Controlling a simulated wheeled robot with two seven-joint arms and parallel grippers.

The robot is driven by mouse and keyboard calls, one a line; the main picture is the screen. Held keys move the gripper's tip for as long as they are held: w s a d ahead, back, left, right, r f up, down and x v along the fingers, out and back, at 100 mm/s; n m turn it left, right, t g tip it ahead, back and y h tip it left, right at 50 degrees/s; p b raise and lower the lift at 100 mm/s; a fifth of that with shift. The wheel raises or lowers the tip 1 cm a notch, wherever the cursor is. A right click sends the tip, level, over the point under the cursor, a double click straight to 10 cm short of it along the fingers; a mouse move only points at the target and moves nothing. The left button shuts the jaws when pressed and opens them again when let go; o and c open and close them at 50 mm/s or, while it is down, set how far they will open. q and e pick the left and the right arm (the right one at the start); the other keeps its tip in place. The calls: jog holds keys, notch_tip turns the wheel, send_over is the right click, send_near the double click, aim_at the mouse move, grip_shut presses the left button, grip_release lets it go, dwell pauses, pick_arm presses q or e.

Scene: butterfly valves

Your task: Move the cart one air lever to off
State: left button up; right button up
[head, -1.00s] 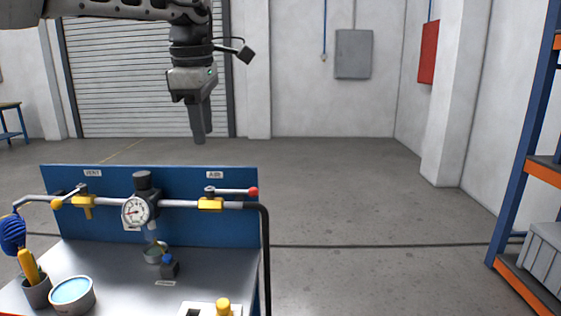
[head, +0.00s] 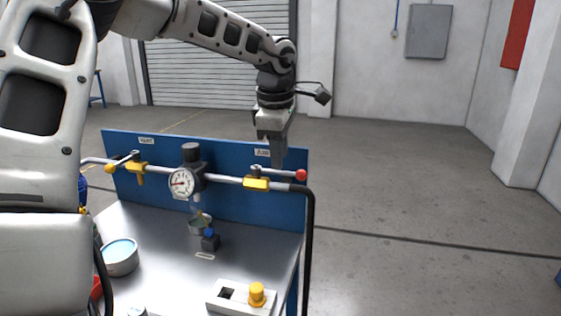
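The cart's blue back panel (head: 230,205) carries a pipe. On its right side, below a label that seems to read AIR, sits a yellow valve body (head: 257,184). Its silver air lever (head: 278,172) points right, roughly along the pipe, and ends in a red knob (head: 301,175). My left gripper (head: 277,158) points down, with its tips just above the lever in the picture. I cannot tell its depth from the lever or see a gap between its fingers. My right gripper is not in view.
The VENT valve (head: 136,168) with a yellow-knobbed lever is at the left. A gauge (head: 182,183) sits between the valves. Floor to the right is clear.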

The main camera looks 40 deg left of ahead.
aim_at(278, 172)
pick_arm(q)
jog(key=shift+w+a+f, duration=0.1)
jog(key=shift+w+f, duration=0.05)
jog(key=shift+f, duration=0.55)
jog(key=shift+w+a+f, duration=0.1)
jog(key=shift+f, duration=0.6)
grip_shut()
